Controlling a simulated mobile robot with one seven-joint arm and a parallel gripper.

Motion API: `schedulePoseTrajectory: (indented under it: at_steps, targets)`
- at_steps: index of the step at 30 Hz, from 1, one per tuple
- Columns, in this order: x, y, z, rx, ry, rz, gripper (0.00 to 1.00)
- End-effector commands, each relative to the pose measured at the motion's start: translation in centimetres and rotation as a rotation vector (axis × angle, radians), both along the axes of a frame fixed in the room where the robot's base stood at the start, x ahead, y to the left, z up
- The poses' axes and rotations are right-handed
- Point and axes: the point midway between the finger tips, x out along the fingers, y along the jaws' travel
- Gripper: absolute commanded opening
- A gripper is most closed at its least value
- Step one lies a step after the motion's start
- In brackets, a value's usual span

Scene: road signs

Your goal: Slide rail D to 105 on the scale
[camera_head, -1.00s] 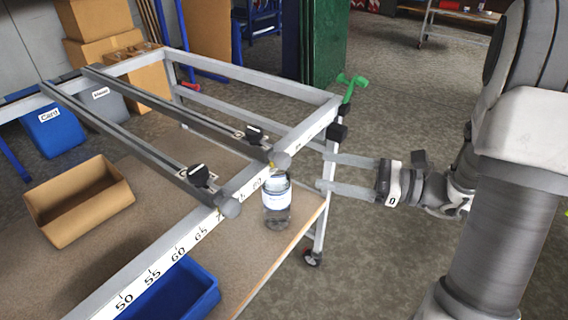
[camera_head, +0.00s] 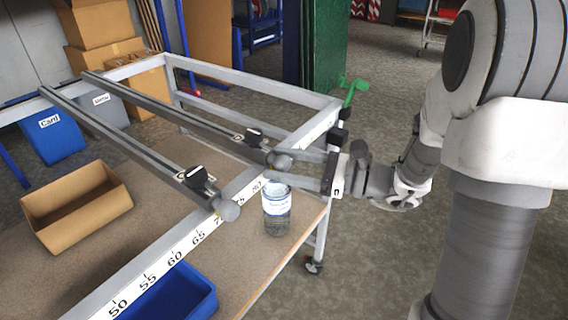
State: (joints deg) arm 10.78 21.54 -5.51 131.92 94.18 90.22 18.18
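Two grey rails lie across a metal frame. The far rail (camera_head: 185,123) ends in a round grey knob (camera_head: 281,160) at the front bar, and the near rail (camera_head: 125,141) ends in a similar knob (camera_head: 229,210). Each has a black clamp near that end. No rail letter is readable, so I cannot tell which is D. The scale (camera_head: 172,257) on the front bar reads 50, 55, 60, 65 and upward to the right; higher numbers are unclear. My gripper (camera_head: 278,165) is open, its two fingers reaching left with tips at the far rail's knob; contact cannot be told.
A clear bottle (camera_head: 277,212) stands on the board just below my fingers. A blue bin (camera_head: 178,297) and an open cardboard box (camera_head: 78,208) are under the frame. A green crank handle (camera_head: 351,90) sticks up at the frame's right corner.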

Motion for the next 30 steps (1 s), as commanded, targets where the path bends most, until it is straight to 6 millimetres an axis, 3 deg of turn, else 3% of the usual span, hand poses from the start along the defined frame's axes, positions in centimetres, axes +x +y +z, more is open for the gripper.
schedulePoseTrajectory:
  at_steps: [1,10,22,30]
  targets:
    - [0.0,0.0,0.0,0.000,0.000,0.001,0.52]
    - [-0.1,0.0,0.0,0.000,0.001,0.003,0.00]
    - [0.1,-0.2,-0.1,-0.001,0.001,0.004,0.00]
    - [2.9,-2.4,0.1,-0.004,0.000,-0.001,0.00]
